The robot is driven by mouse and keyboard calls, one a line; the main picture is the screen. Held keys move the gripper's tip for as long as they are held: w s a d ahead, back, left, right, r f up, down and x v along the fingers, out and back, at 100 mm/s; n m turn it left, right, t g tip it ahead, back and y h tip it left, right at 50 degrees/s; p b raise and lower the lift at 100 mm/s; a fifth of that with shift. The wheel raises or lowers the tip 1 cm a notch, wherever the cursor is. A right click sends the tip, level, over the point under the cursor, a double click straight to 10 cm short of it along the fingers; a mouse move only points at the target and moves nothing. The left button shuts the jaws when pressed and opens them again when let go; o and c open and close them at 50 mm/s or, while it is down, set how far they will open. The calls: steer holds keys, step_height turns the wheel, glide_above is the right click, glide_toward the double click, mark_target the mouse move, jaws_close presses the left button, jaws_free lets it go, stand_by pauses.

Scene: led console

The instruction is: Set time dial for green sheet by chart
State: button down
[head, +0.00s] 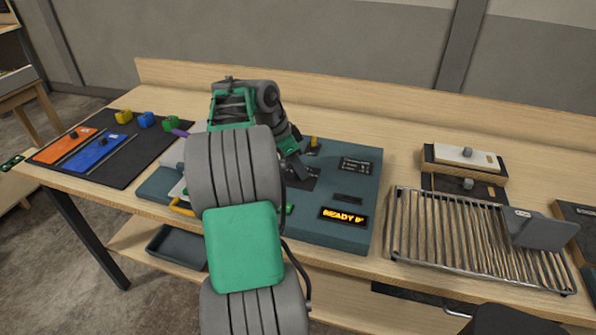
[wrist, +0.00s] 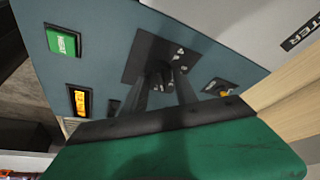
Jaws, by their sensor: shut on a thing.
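The teal console (head: 345,215) stands mid-table, partly hidden behind my arm. My gripper (head: 302,178) reaches down to a dark plate on it. In the wrist view my gripper (wrist: 162,82) is shut on a dark dial (wrist: 159,68) at the middle of the dark plate (wrist: 140,50); white marks show around it. The dial's setting cannot be read. A small dark panel with pale writing, perhaps the chart (head: 355,165), is on the console's right side; its text is too small to read. I cannot pick out a green sheet.
An orange lit display (head: 344,217) reads READY and an unclear character. A green NEXT button (wrist: 63,42) shows in the wrist view. Orange (head: 65,145) and blue (head: 95,152) sheets lie on a dark mat at left. A wire rack (head: 460,240) stands at right.

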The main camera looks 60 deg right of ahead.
mark_target(292, 183)
steer(key=n+b, duration=0.1)
steer(key=n+t+b, duration=0.1)
steer(key=n, duration=0.1)
steer(key=shift+s+f+h, duration=0.15)
steer(key=shift+f+h, duration=0.05)
steer(key=shift+h, duration=0.2)
steer(key=shift+a+r+n+t+b, duration=0.15)
steer(key=shift+n+t+b, duration=0.25)
steer(key=shift+n+b, duration=0.8)
steer(key=shift+n, duration=0.4)
steer(key=c, duration=1)
jaws_free()
steer(key=p+v, duration=0.1)
steer(key=v, duration=0.6)
steer(key=shift+a+r, duration=0.2)
steer(key=shift+r, duration=0.2)
